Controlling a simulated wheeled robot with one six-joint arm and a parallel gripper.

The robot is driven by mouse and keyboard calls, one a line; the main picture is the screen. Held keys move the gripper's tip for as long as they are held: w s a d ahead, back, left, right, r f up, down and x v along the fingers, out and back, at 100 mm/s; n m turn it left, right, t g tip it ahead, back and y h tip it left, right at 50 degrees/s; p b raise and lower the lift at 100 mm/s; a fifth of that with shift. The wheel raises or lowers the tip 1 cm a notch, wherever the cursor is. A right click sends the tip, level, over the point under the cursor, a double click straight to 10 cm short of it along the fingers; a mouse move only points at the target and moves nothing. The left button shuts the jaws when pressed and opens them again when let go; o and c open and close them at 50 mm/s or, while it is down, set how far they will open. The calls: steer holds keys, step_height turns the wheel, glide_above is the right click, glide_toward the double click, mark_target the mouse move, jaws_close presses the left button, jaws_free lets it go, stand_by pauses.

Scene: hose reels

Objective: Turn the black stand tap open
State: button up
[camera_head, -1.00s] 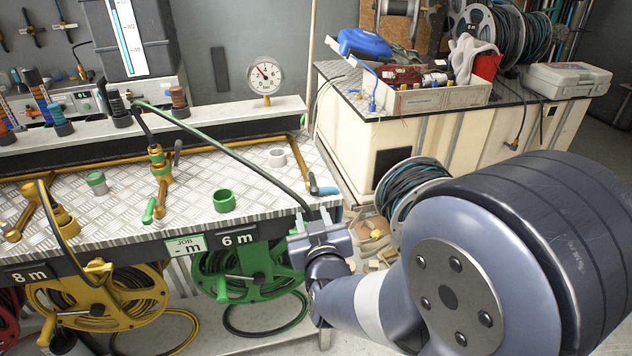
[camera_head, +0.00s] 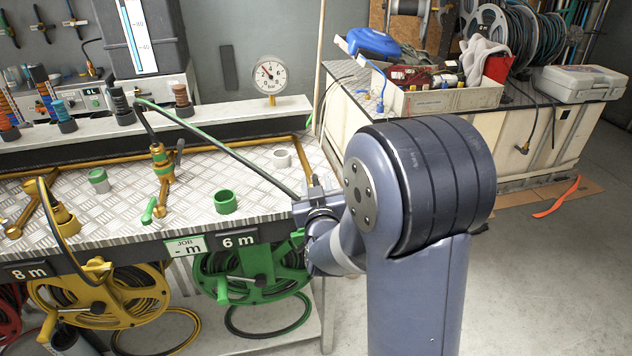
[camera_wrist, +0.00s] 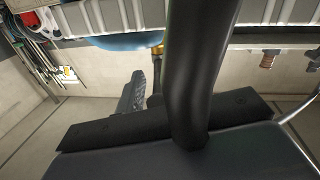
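A brass stand tap (camera_head: 160,172) with green bands stands on the tread-plate bench. A black lever (camera_head: 179,150) points upward at its right side, and a green lever (camera_head: 149,210) hangs low at its front. My gripper (camera_head: 312,203) is at the bench's front right corner, well to the right of the stand tap. A green-and-dark hose (camera_head: 225,150) runs from the back ledge to my gripper. In the wrist view a thick black hose (camera_wrist: 197,80) crosses the middle. One ribbed dark finger (camera_wrist: 135,95) shows beside it; the other is hidden, so its grip is unclear.
A green cup (camera_head: 225,202) and a pale ring (camera_head: 282,158) stand on the bench between tap and gripper. A yellow bent pipe (camera_head: 62,215) is at left. A green reel (camera_head: 255,275) hangs below. A pressure gauge (camera_head: 269,76) stands behind.

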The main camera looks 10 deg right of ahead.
steer(key=shift+w, duration=0.35)
steer(key=shift+c, duration=0.4)
jaws_close()
